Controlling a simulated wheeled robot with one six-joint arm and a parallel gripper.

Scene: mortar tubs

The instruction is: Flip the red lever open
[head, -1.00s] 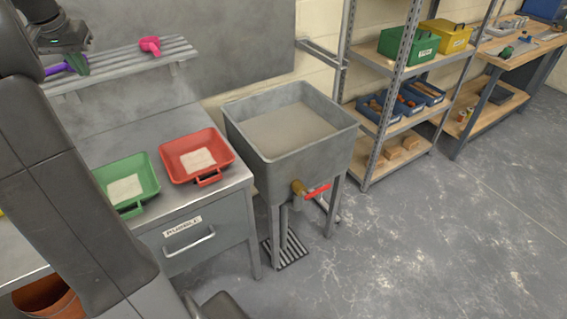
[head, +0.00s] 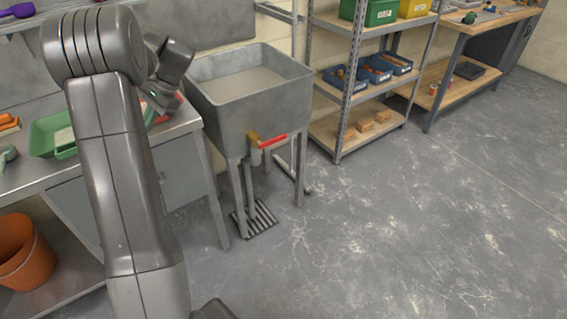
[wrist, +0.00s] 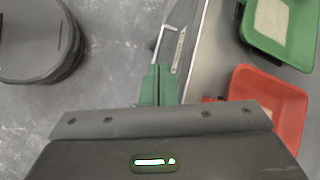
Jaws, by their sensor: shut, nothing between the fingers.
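The red lever (head: 272,141) sits on a brass valve (head: 254,139) low on the front of the grey tub (head: 250,98). It points to the right, close to level and slightly raised at its free end. It is not visible in the wrist view. My gripper's green fingers (wrist: 160,84) are together and empty in the wrist view, over the bench's front edge by the drawer handle. In the head view my wrist is left of the tub, apart from the lever, and my arm hides the fingertips.
A red tray (wrist: 285,105) and a green tray (wrist: 300,38) lie on the bench beside my gripper. A floor grate (head: 255,217) lies under the valve. Shelving (head: 330,130) stands right of the tub. The floor (head: 400,230) in front is clear.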

